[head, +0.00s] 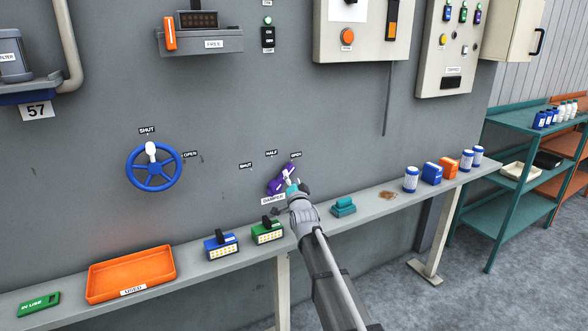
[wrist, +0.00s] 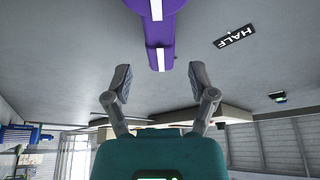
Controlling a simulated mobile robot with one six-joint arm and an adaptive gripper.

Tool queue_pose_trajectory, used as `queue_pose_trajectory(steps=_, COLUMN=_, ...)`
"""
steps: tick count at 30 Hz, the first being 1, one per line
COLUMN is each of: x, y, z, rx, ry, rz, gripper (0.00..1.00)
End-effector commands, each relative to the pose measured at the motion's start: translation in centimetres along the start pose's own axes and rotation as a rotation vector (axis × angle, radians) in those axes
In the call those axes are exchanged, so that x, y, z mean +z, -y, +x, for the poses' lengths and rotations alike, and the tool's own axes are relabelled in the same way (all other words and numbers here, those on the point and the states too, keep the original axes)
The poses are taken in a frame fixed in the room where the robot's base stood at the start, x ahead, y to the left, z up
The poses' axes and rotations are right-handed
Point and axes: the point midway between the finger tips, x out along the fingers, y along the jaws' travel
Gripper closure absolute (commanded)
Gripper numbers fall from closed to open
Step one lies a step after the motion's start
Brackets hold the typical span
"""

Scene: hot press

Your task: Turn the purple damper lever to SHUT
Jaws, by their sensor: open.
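The purple damper lever (head: 280,182) is on the grey wall above the DAMPER label (head: 272,199). It slants up and right toward the OPEN label (head: 296,155); the HALF label (head: 271,153) and SHUT label (head: 246,165) lie left of that. My gripper (head: 292,186) is at the lever and hides part of it. In the wrist view the lever (wrist: 160,50), with its white stripe, reaches down from the top toward the space between the fingertips. My gripper (wrist: 160,76) is open there, with a gap on both sides of the lever.
A shelf (head: 205,270) runs below, bearing an orange tray (head: 130,275), a blue block (head: 221,245), a green block (head: 267,231), a teal item (head: 343,207) and several containers. A blue handwheel (head: 154,180) is left on the wall. The wall between wheel and lever is mostly clear.

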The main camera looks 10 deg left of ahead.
Motion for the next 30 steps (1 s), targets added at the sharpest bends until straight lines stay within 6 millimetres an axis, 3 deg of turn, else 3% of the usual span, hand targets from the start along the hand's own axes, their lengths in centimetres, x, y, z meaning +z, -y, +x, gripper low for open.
queue_pose_trajectory(steps=3, x=0.0, y=0.1, z=2.1, rx=0.000, ry=0.000, rz=0.000, gripper=0.27)
queue_pose_trajectory(steps=9, x=0.0, y=0.1, z=3.7, rx=0.000, ry=0.000, rz=0.000, gripper=0.27)
queue_pose_trajectory(steps=23, x=0.1, y=0.1, z=4.2, rx=-0.001, ry=0.001, rz=0.000, gripper=0.27)
queue_pose_trajectory(steps=30, x=0.1, y=0.1, z=4.2, rx=-0.001, ry=0.001, rz=0.000, gripper=0.72)
